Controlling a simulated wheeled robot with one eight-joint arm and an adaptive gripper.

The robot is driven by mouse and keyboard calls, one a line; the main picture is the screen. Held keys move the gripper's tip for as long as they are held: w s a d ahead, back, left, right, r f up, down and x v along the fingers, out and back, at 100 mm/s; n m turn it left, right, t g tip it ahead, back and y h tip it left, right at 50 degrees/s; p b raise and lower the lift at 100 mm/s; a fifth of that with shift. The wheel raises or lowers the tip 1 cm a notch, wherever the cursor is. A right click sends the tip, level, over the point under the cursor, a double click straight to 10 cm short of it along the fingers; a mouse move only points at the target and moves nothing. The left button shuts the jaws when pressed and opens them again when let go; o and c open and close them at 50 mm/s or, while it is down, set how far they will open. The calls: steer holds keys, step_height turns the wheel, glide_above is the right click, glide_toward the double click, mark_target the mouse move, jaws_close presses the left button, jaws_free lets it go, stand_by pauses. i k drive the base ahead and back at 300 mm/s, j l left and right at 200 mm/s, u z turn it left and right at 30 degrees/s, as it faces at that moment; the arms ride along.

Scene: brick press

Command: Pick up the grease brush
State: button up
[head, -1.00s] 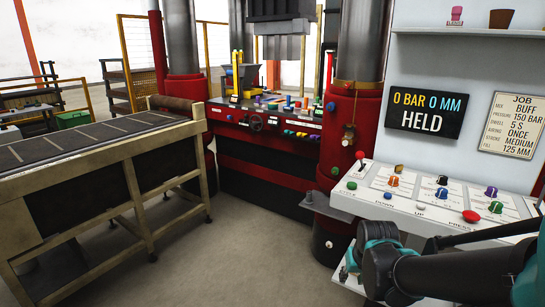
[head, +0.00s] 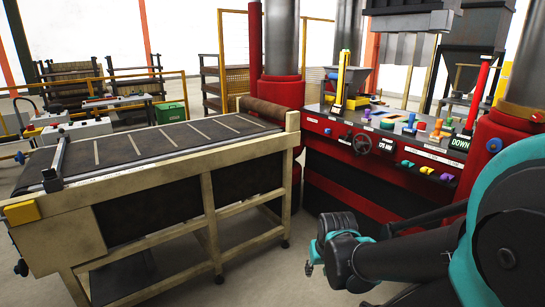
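I cannot make out a grease brush in the head view. The red press (head: 340,185) stands at centre right, its worktop (head: 395,122) crowded with small coloured items too small to tell apart. My arm enters from the right, dark with teal joints, in front of the press. Its far end, with my gripper (head: 312,262), hangs over the floor between the conveyor table and the press. The fingers are small and partly hidden by my own wrist, so whether they are open or shut does not show. No object is visible in them.
A conveyor table (head: 170,157) with a dark belt fills the left. A green crate (head: 171,112), railings and racks stand behind it. The press's red column base (head: 505,150) is at the right. Some grey floor (head: 265,285) is clear in front.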

mark_target(366, 119)
steer(key=i+z, duration=0.25)
steer(key=i, duration=0.2)
steer(key=i+j+z, duration=0.25)
steer(key=i, duration=0.15)
steer(key=i+j+z, duration=0.25)
steer(key=i, duration=0.15)
